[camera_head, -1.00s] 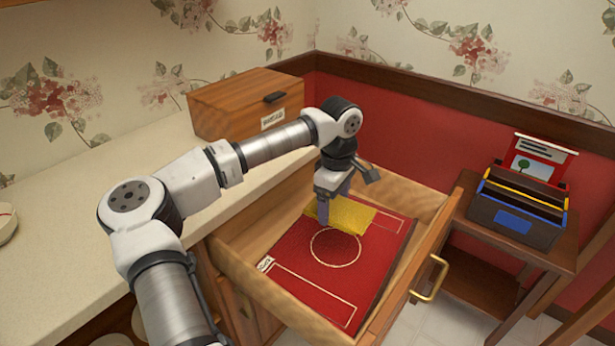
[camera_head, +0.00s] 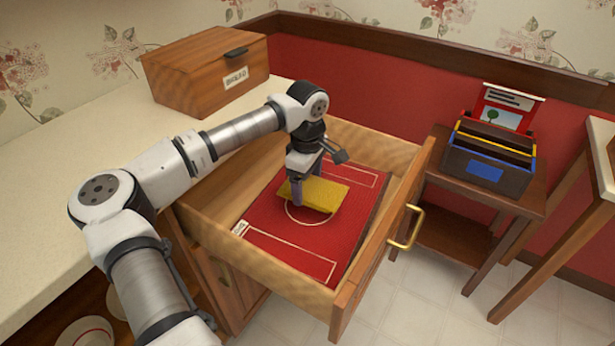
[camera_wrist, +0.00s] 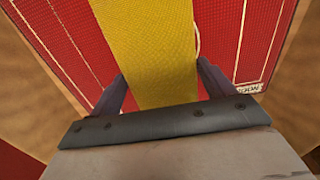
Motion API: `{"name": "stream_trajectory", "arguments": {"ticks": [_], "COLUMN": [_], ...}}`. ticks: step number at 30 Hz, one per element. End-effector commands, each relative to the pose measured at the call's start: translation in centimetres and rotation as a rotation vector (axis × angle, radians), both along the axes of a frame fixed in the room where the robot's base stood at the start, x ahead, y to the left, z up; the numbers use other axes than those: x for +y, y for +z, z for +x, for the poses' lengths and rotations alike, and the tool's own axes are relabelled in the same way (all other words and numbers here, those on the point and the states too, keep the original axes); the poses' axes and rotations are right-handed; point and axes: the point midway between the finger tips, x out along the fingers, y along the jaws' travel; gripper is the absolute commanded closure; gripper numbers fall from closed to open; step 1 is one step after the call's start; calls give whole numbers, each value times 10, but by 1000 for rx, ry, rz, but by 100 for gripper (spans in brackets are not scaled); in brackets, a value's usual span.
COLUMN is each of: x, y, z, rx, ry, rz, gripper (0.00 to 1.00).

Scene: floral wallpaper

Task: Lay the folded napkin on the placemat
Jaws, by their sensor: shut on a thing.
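The folded napkin (camera_head: 324,194) is yellow and sits over the red placemat, covering part of its white circle. The red placemat (camera_head: 285,231) with white lines lies in the open drawer. My gripper (camera_head: 309,198) is shut on the napkin at its left part, low over the placemat. In the wrist view the yellow napkin (camera_wrist: 146,50) runs between my two fingers (camera_wrist: 163,88), with the placemat (camera_wrist: 262,45) beneath. I cannot tell whether the napkin touches the placemat.
The wooden drawer (camera_head: 279,285) has raised walls around the placemat and a brass handle (camera_head: 407,228) at its front. A wooden bread box (camera_head: 205,70) stands on the counter (camera_head: 60,185). A dark file box (camera_head: 490,160) stands on a side table (camera_head: 447,185).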

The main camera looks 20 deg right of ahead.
Motion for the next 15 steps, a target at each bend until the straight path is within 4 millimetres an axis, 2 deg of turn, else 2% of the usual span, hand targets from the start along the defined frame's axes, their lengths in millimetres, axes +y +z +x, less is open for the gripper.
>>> {"name": "stream_trajectory", "arguments": {"ticks": [9, 10, 14, 15], "x": [0, 0, 0, 0], "y": [-2, -2, -2, -2], "z": [0, 0, 0, 0], "rx": [0, 0, 0, 0], "ry": [0, 0, 0, 0], "rz": [0, 0, 0, 0], "gripper": [46, 17, 0, 0]}}
